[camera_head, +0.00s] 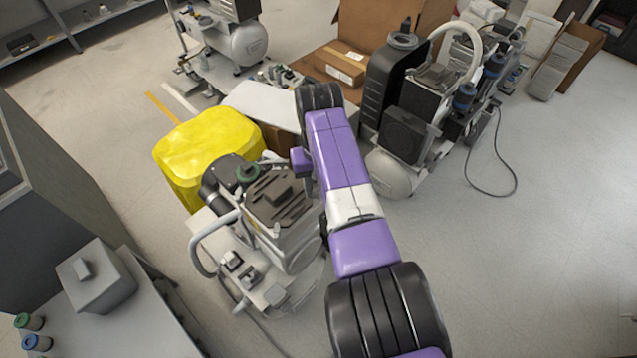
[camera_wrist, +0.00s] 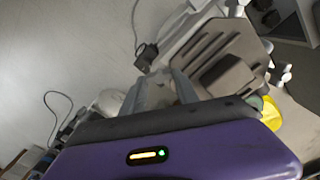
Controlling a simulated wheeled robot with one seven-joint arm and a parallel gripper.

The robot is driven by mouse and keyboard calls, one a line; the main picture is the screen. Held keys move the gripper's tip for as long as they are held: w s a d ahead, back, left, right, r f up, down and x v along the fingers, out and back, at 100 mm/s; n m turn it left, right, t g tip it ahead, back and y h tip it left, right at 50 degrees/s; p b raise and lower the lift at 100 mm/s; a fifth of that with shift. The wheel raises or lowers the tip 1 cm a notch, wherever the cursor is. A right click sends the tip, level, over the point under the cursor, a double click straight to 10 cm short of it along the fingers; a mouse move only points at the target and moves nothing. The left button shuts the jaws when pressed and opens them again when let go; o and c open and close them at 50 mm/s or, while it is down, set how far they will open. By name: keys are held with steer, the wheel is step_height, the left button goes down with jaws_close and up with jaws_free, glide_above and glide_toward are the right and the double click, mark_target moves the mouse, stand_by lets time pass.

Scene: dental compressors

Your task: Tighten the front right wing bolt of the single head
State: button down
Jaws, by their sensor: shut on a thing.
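The single-head compressor (camera_head: 283,195) stands at the centre left, with a ribbed dark top plate over a light grey body. Its ribbed top (camera_wrist: 222,52) fills the upper right of the wrist view. My gripper (camera_wrist: 163,90) is at the edge of this head, its grey fingers together on a wing bolt. The bolt itself is hidden by the fingers, so its seating cannot be seen. In the head view my purple arm passes right of the compressor and hides the gripper and the head's right side.
A black and grey compressor unit (camera_head: 400,130) stands beyond my arm, with a cable on the floor. A grey bench (camera_head: 110,320) is at lower left. The floor at right is clear.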

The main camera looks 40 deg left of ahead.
steer(key=shift+r+m, duration=0.1)
steer(key=shift+m, duration=1)
steer(key=shift+w, duration=0.1)
steer(key=c, duration=0.9)
jaws_free()
step_height(320, 180, up, 8)
steer(key=shift+f+p, duration=0.15)
steer(key=shift+p, duration=0.35)
